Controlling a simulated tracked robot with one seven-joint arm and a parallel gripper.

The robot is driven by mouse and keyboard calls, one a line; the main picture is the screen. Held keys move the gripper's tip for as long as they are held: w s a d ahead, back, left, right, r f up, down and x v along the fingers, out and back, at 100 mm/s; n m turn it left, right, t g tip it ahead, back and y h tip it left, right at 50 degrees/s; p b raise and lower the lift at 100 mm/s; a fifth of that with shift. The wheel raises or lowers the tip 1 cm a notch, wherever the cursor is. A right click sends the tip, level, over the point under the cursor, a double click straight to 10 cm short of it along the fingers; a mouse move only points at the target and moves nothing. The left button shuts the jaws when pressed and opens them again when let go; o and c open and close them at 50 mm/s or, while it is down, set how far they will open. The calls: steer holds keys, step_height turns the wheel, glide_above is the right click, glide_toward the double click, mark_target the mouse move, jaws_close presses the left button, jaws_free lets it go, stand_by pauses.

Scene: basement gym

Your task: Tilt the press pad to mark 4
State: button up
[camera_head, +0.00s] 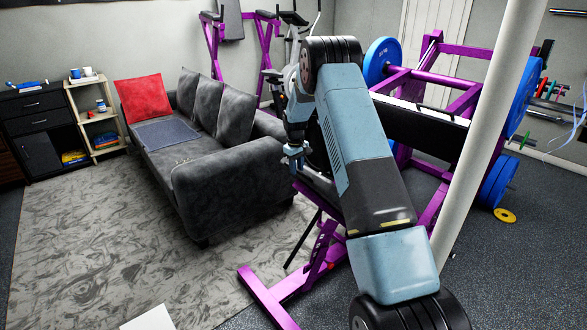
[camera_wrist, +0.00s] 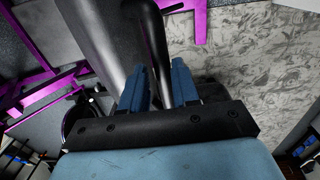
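A long black pad (camera_head: 420,130) with a pale edge sits on the purple frame behind my arm; I cannot be sure it is the press pad. In the wrist view a glossy dark padded part (camera_wrist: 105,35) fills the upper left. My gripper (camera_wrist: 160,80) has two blue fingers standing apart, with a dark rounded part showing in and beyond the gap. I cannot tell whether they touch it. In the head view my gripper (camera_head: 292,158) is small, left of my forearm, beside the sofa's right end. No numbered marks are readable.
A purple machine frame (camera_head: 278,302) stands on the floor under my arm. A white post (camera_head: 487,130) rises at the right. A grey sofa (camera_head: 228,165) stands left on a patterned rug (camera_head: 100,240). Blue plates (camera_head: 497,183) and a yellow plate (camera_head: 505,215) are at right.

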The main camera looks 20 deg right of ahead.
steer(key=shift+o, duration=1.1)
steer(key=shift+a, duration=0.15)
steer(key=shift+r, duration=0.1)
step_height(320, 180, up, 14)
steer(key=shift+a+f, duration=0.2)
steer(key=shift+a, duration=0.15)
steer(key=shift+s, duration=0.1)
